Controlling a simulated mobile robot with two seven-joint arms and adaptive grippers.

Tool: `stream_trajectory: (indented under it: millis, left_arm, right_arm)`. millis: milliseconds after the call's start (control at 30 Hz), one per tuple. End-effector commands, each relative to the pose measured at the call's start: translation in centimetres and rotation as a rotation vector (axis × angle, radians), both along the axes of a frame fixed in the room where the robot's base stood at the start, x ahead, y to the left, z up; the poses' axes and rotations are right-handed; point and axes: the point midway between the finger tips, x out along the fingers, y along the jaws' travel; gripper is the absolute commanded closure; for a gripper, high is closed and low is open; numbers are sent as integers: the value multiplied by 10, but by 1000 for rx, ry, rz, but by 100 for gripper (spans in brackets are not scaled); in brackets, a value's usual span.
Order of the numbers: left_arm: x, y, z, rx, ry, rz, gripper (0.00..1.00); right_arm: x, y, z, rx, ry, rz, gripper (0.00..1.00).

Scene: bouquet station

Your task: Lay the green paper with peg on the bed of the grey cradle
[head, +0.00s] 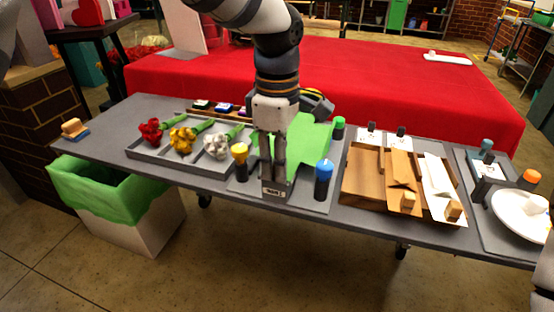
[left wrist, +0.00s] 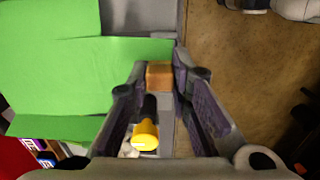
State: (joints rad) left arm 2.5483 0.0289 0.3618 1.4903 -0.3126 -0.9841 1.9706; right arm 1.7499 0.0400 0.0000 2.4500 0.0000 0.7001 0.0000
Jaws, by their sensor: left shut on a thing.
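My left gripper (head: 272,180) points down at the front of the grey cradle (head: 318,196). It is shut on a small wooden peg (left wrist: 159,75) at the edge of the green paper (head: 304,140). In the left wrist view the green paper (left wrist: 60,75) spreads out to the left of the peg. The paper is over the cradle, among its dark posts with yellow (head: 240,150), blue (head: 324,166) and green (head: 339,122) tops. The gripper hides part of the paper and bed. I cannot tell whether the paper touches the bed. My right gripper is out of view.
Left of the cradle, a grey tray (head: 150,156) holds red, yellow and white flowers. A wooden tray (head: 372,192) with brown and white papers stands to the right. A white plate (head: 510,225) is farther right. A green-lined bin (head: 110,195) stands below the table.

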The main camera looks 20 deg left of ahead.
Motion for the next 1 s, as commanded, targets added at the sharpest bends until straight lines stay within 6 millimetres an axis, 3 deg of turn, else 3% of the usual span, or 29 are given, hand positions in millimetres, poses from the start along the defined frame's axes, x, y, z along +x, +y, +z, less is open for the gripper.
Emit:
stream_trajectory:
  millis: [933,967,1000]
  left_arm:
    - [0,0,-4,-1,-1,0,100]
    - [0,0,-4,-1,-1,0,78]
    - [0,0,-4,-1,-1,0,69]
  right_arm:
    - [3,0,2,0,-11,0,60]
    - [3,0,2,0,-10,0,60]
    - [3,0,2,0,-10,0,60]
